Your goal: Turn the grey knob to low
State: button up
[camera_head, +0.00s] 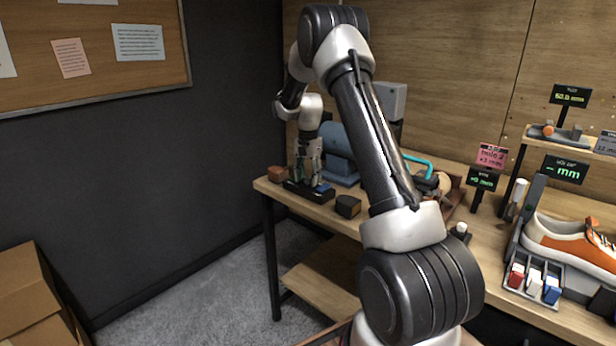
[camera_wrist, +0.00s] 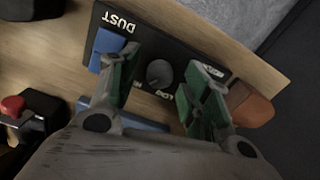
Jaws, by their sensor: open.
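The grey knob (camera_wrist: 159,73) is round and sits on a black control panel (camera_wrist: 146,42) with white lettering, including "DUST" and a partly hidden label that looks like "LOW". In the wrist view my gripper (camera_wrist: 164,78) is open, with one green-padded finger on each side of the knob. I cannot tell whether either finger touches it. In the head view my gripper (camera_head: 308,160) is over the panel at the left end of the bench, and the knob is hidden there. The knob's pointer direction is too dark to read.
A blue switch (camera_wrist: 107,45) is on the panel beside the left finger. A brown block (camera_wrist: 250,104) lies close to the right finger. A red button on a black box (camera_wrist: 14,106) is at the left. A blue machine (camera_head: 338,150) stands behind my gripper.

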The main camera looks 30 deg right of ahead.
jog(key=c, duration=1.1)
jog(key=shift+o, duration=0.2)
jog(key=shift+n, duration=0.3)
jog(key=n, duration=0.6)
jog(key=shift+n, duration=0.3)
jog(key=n, duration=0.6)
jog(key=shift+n, duration=0.4)
jog(key=o, duration=1.1)
jog(key=shift+c, duration=0.2)
